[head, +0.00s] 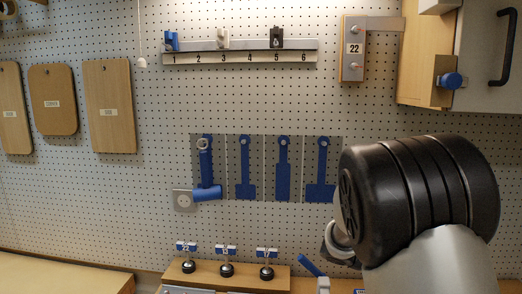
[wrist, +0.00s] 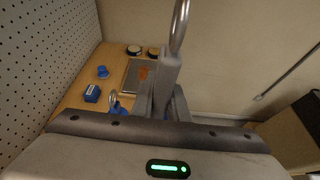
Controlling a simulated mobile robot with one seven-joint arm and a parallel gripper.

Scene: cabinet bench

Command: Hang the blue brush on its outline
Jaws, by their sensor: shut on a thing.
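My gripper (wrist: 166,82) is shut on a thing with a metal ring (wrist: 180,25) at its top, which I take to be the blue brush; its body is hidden. In the head view the ring (head: 335,241) shows beside my black wrist, below and right of the outlines. Blue outlines are painted on a grey panel on the pegboard: a narrow one with a square foot (head: 245,170), a broad one (head: 283,170) and a wide-footed one (head: 321,185). A blue tool with a ring (head: 205,160) covers the leftmost place. I cannot tell which outline is the brush's.
A grey plate with a blue handle (head: 207,193) sticks out at the panel's lower left. A numbered rail (head: 240,57) is above. A tilted blue handle (head: 310,265) is near my wrist. A cabinet (head: 428,60) is upper right.

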